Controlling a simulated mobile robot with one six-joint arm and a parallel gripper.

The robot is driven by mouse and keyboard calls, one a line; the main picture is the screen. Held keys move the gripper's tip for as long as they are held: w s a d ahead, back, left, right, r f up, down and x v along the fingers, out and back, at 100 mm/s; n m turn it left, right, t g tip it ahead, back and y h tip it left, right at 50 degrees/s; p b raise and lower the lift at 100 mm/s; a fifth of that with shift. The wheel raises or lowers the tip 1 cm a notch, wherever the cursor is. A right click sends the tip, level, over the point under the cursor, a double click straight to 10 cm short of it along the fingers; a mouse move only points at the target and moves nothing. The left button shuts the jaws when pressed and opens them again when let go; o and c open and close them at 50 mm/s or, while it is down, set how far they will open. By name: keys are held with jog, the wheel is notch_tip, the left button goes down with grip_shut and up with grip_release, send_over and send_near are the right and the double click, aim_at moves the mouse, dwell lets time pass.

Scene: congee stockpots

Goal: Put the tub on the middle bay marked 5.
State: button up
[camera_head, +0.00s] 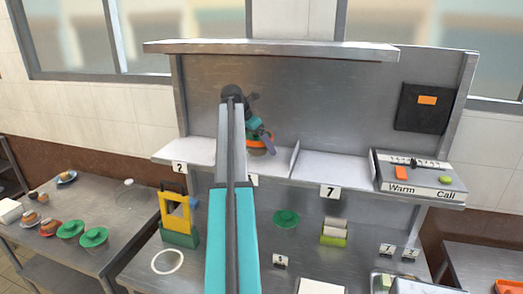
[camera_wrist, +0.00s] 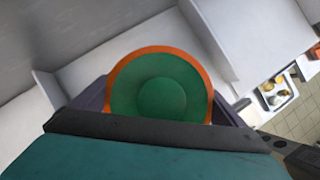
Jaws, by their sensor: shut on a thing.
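The tub (camera_wrist: 160,85) is orange with a green lid. It fills the middle of the wrist view, between the dark fingers of my gripper (camera_wrist: 160,103), which is shut on it. In the head view my gripper (camera_head: 262,137) and the tub (camera_head: 258,151) are partly hidden by my arm. The tub is at the middle bay (camera_head: 280,168) of the shelf, left of a low divider (camera_head: 295,158). I cannot tell whether it touches the shelf. The middle bay's label (camera_head: 253,180) is mostly hidden and its number unreadable.
The right bay (camera_head: 335,166), marked 7, is empty. The left bay (camera_head: 190,150) looks clear. A Warm/Call box (camera_head: 420,178) stands at the shelf's right end. Below are a yellow and green holder (camera_head: 179,218) and a green lid (camera_head: 286,218). The back panel (camera_head: 320,100) rises behind.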

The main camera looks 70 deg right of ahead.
aim_at(252, 136)
jog(key=shift+f+p, duration=0.85)
jog(key=shift+f, duration=0.7)
jog(key=shift+f, duration=0.1)
jog(key=o, duration=0.9)
jog(key=shift+b+v, duration=2.55)
jog(key=shift+v, duration=3.55)
jog(key=shift+d, duration=0.15)
